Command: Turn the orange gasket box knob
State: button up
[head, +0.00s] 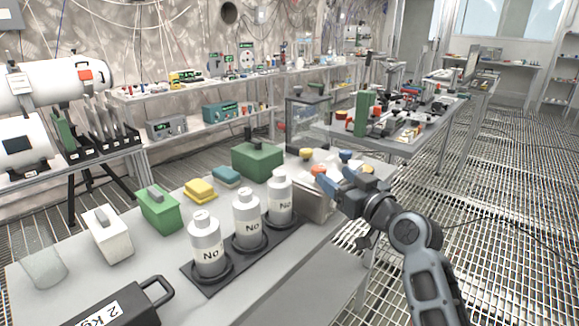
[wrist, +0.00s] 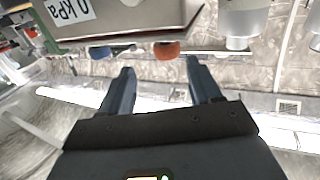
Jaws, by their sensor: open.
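The orange knob (head: 319,170) sits at the top of a pale grey box (head: 313,202) at the right end of the near table. In the wrist view the orange knob (wrist: 166,50) shows at the edge of a box (wrist: 140,22) with a "0 kPa" label. My gripper (head: 338,177) is beside the knob, fingers apart. In the wrist view my gripper (wrist: 160,68) is open and empty; the knob appears just beyond the fingertips, between their lines. I cannot tell whether a finger touches it. The box's near side is partly hidden by my gripper and a bottle.
A blue knob (head: 345,155) and a yellow knob (head: 306,153) are close by. Several white bottles, one of them here (head: 280,198), stand in a black rack (head: 240,256) left of my gripper. A green box (head: 257,160) is behind them. The floor grating at right is clear.

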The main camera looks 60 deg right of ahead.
aim_at(315, 166)
jog(key=shift+w+a, duration=0.25)
jog(key=shift+w, duration=0.2)
jog(key=shift+w+d, duration=0.1)
jog(key=shift+w, duration=0.2)
jog(key=shift+p+x, duration=0.55)
jog(key=shift+x, duration=3.05)
jog(key=shift+c, duration=0.4)
jog(key=shift+f, duration=0.1)
jog(key=c, duration=0.9)
